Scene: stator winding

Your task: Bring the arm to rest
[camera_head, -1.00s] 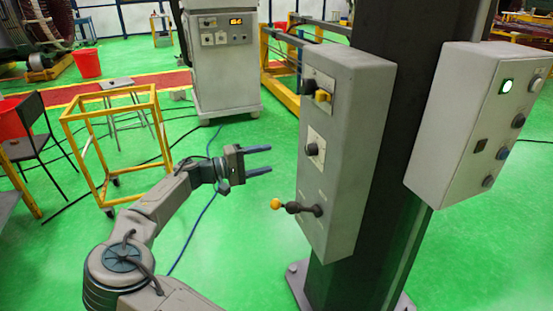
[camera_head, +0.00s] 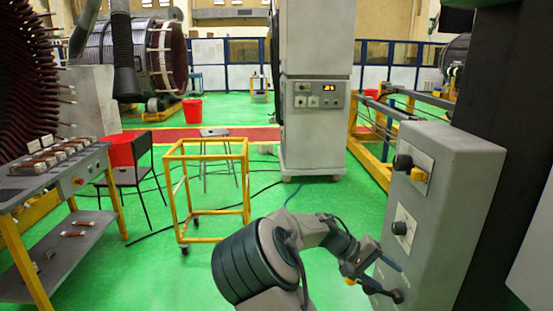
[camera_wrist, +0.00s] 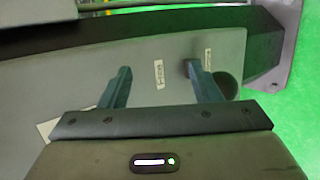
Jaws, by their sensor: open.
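My gripper (camera_head: 388,275) is open, with its two blue-grey fingers pointing toward the lower face of the grey control box (camera_head: 463,190). Nothing shows between the fingers. In the wrist view my gripper (camera_wrist: 160,75) also has its fingers apart, with the pale box face (camera_wrist: 155,60) beyond them. The dark lever (camera_head: 397,296) on the box is close to the fingers, and its yellow end (camera_head: 350,282) shows beside my gripper. I cannot tell whether they touch. A dark round part (camera_wrist: 226,86) shows partly behind the right finger in the wrist view.
A dark column (camera_head: 508,130) stands behind the box at the right. A yellow frame cart (camera_head: 184,200) stands left of my arm. A workbench (camera_head: 60,175) with several parts is at the far left. A grey cabinet (camera_head: 312,130) stands behind.

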